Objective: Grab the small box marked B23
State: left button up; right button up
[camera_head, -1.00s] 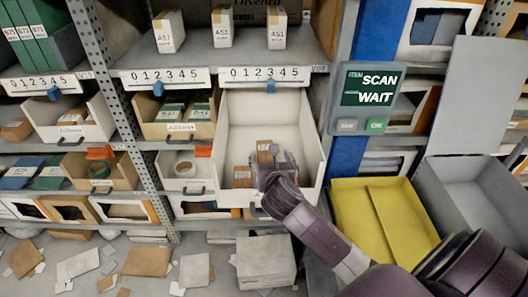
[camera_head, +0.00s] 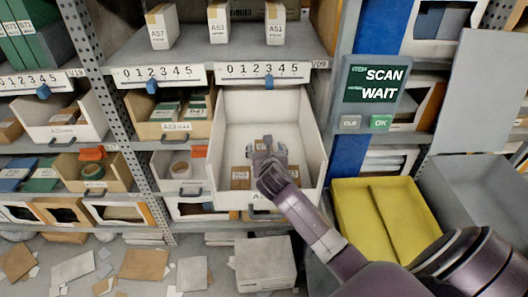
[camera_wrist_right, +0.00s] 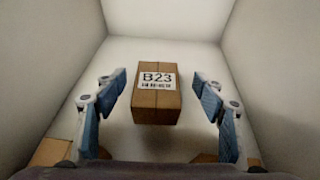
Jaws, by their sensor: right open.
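The small brown box marked B23 (camera_wrist_right: 157,95) lies in the white bin (camera_head: 225,120). In the wrist view its label faces me, and it sits centred between the fingers of my right gripper (camera_head: 267,149). The right gripper is open and reaches down into the bin, with a finger on each side of the box and visible gaps to it. I cannot tell how far above the box the fingertips are. In the head view the gripper mostly hides this box. My left gripper is not in view.
Another brown box (camera_head: 240,178) lies near the bin's front, left of my gripper. Brown corners show at the wrist view's lower edges. The bin's tall walls surround the gripper. A yellow tray (camera_head: 345,215) and a scan screen (camera_head: 372,84) are to the right.

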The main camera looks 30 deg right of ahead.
aim_at(264, 146)
jog(key=x, duration=0.4)
jog(key=shift+w+a+f, duration=0.1)
jog(key=shift+w+f, duration=0.05)
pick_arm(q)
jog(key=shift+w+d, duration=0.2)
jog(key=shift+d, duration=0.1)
pick_arm(e)
jog(key=shift+c, duration=0.2)
